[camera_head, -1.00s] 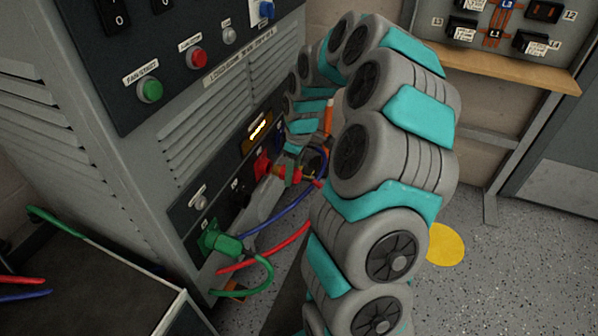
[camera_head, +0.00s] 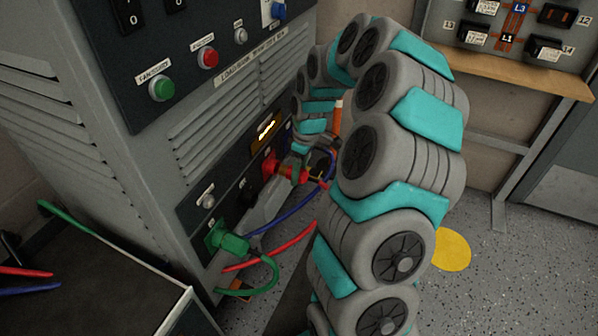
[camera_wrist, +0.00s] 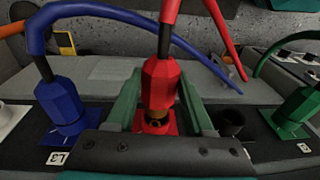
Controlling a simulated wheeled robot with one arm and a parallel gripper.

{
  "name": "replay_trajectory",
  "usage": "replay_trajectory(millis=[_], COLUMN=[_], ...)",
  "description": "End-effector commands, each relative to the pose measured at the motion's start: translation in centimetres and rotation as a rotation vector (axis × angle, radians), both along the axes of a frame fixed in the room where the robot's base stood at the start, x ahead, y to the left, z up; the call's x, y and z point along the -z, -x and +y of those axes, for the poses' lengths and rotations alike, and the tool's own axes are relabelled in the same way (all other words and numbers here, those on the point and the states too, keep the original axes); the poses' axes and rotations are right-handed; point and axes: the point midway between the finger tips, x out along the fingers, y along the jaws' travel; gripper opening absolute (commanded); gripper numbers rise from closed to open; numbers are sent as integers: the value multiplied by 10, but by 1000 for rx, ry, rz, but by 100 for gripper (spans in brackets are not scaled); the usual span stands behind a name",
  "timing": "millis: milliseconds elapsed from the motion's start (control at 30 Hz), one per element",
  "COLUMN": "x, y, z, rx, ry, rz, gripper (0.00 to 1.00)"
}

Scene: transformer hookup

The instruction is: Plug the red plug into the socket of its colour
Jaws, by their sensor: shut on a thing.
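The red plug (camera_wrist: 161,82) stands upright between the two green fingers of my gripper (camera_wrist: 158,100) in the wrist view. The gripper is shut on it. The red socket (camera_wrist: 140,127) lies directly under the plug, and a dark and brass-coloured part shows between them. In the head view the red plug (camera_head: 289,173) meets the red socket (camera_head: 268,165) on the cabinet's lower panel, pointing at it. I cannot tell how deep the plug sits. My gripper (camera_head: 299,166) is partly hidden by my arm there. A red cable leaves the plug's rear.
A blue plug (camera_wrist: 62,98) sits in the L3 socket beside the red one. A green plug (camera_head: 233,242) sits in a green socket on the panel. A black socket (camera_wrist: 231,122) is empty. Blue, red and green cables hang close to the panel.

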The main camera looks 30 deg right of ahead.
Motion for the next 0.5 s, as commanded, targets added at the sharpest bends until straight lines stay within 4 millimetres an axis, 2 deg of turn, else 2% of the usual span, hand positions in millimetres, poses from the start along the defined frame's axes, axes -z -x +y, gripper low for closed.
replay_trajectory(millis=[500], x=[0], y=[-6], z=[4], rx=[0], ry=[1], rz=[-1], gripper=[0])
